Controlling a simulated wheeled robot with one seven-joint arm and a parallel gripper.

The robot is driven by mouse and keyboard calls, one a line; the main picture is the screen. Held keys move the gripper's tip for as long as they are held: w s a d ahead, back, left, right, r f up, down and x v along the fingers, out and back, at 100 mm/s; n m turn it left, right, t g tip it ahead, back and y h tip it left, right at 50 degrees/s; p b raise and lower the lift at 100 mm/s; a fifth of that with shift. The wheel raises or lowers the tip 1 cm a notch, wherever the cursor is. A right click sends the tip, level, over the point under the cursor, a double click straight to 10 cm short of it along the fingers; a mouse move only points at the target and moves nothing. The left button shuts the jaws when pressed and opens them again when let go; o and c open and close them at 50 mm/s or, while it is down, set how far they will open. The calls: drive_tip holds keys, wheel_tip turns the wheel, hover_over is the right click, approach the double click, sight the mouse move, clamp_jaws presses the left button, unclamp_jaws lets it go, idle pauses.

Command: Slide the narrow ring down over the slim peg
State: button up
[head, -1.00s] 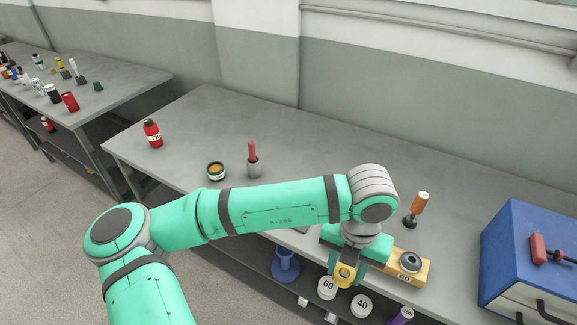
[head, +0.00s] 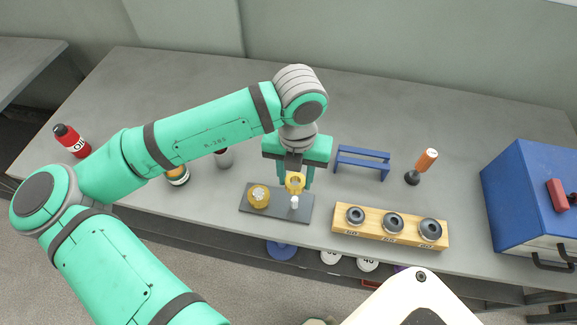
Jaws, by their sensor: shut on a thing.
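My gripper (head: 296,185) points down and is shut on a small gold ring (head: 295,180). Below it a dark base plate (head: 276,211) lies on the grey table. A slim pale peg (head: 294,203) stands at the plate's right part. The ring appears just behind and above the peg's top; I cannot tell the exact gap or whether they line up. At the plate's left part is a wider gold round piece (head: 259,196), apparently over another peg.
A wooden block with several dark rings (head: 345,229) lies to the right. Behind it are a blue rack (head: 362,160) and an orange-handled tool (head: 427,160). A blue chest (head: 530,200) stands far right; a red bottle (head: 71,140) far left. The back of the table is clear.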

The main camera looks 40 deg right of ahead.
sight(295, 198)
drive_tip(key=shift+s, duration=0.1)
drive_tip(key=shift+f, duration=2.95)
drive_tip(key=shift+f, duration=2.75)
drive_tip(key=o, duration=1.2)
drive_tip(key=shift+o, duration=0.2)
wheel_tip(295, 198, up, 11)
drive_tip(key=shift+f, duration=0.15)
